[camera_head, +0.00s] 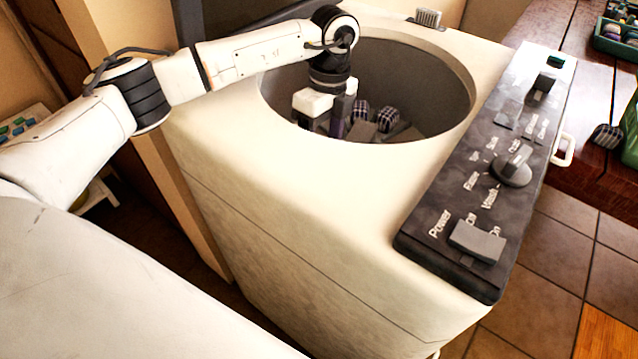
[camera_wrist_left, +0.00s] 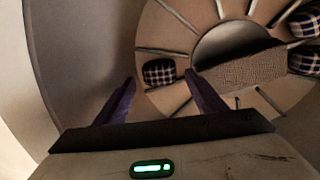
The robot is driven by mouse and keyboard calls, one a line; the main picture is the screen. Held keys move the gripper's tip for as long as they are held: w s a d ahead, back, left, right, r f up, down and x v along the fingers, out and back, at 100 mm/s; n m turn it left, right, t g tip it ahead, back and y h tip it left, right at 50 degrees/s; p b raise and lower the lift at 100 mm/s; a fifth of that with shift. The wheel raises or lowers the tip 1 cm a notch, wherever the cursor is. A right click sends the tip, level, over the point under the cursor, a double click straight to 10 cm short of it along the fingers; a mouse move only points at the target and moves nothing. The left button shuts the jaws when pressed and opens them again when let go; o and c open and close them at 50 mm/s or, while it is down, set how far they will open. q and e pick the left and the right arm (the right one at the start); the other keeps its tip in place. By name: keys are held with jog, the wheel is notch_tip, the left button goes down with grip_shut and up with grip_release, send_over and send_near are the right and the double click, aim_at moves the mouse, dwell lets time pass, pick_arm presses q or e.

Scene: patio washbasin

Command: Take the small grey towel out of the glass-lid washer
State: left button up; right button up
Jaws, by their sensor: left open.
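The washer (camera_head: 300,190) is a cream top-loader with a round open mouth and a dark control panel on its right. The small grey towel (camera_wrist_left: 242,70) lies folded on the ribbed drum floor, right of my gripper in the wrist view; in the head view a grey patch of it (camera_head: 362,131) shows low in the drum. My left gripper (camera_wrist_left: 161,80) points down into the drum with its two fingers apart and nothing between them. In the head view the left gripper (camera_head: 338,126) is inside the mouth, left of the towel and partly hidden by the rim. My right gripper is not in view.
Dark checked items lie in the drum: one (camera_wrist_left: 159,72) beneath the fingers, others (camera_wrist_left: 304,61) beside the towel. The drum wall (camera_wrist_left: 75,60) curves close on the left. A dark raised panel, possibly the lid (camera_head: 240,12), stands behind the mouth. A wooden table (camera_head: 590,90) is at right.

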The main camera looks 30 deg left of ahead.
pick_arm(q)
jog(key=f, duration=0.4)
jog(key=s+f, duration=0.1)
jog(key=f, duration=0.1)
jog(key=shift+s+d+f, duration=0.1)
jog(key=shift+d+f, duration=0.15)
jog(key=shift+f, duration=0.1)
jog(key=shift+r, duration=0.1)
jog(key=c, duration=1)
